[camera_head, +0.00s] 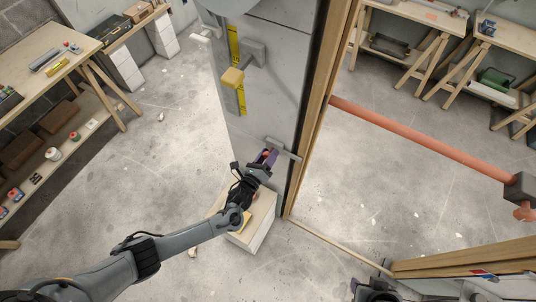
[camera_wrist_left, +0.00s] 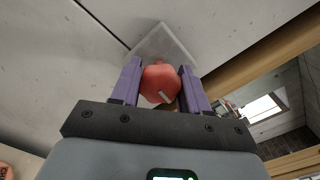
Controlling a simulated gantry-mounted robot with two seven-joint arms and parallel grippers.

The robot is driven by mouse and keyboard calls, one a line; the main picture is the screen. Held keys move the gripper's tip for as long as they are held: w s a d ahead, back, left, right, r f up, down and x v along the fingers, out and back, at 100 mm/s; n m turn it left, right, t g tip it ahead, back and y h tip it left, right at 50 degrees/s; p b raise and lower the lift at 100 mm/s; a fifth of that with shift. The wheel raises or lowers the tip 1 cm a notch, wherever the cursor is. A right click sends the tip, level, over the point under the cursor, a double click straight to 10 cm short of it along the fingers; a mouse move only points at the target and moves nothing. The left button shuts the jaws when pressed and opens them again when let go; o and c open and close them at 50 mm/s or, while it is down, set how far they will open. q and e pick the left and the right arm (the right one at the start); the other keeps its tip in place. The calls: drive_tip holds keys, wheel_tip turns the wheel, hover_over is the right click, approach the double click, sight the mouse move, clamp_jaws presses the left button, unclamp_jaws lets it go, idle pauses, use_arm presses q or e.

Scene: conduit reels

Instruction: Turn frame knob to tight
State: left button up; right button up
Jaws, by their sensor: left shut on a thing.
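The red knob (camera_wrist_left: 161,84) sits in front of a pale square plate (camera_wrist_left: 163,44) on the grey panel, with a small white mark on its face. My left gripper (camera_wrist_left: 158,88) has one purple finger on each side of the knob and is shut on it. In the head view my left gripper (camera_head: 265,158) is low on the tall grey panel (camera_head: 262,110), beside a grey bracket (camera_head: 283,148). The knob is mostly hidden by the fingers there.
A wooden post (camera_head: 318,110) stands right of the panel. An orange bar (camera_head: 430,138) runs right from it to a dark block (camera_head: 519,187). A yellow-ended handle (camera_head: 232,78) sticks out higher on the panel. A pale box (camera_head: 250,222) stands below my left gripper. Benches line both sides.

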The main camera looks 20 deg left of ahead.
idle(0.5)
use_arm(q)
drive_tip(key=o, duration=1)
drive_tip(key=shift+o, duration=0.2)
drive_tip(key=shift+s, duration=0.15)
drive_tip(key=s+a, duration=0.1)
drive_tip(key=s, duration=0.9)
drive_tip(key=shift+s+a, duration=0.2)
drive_tip(key=shift+a, duration=0.1)
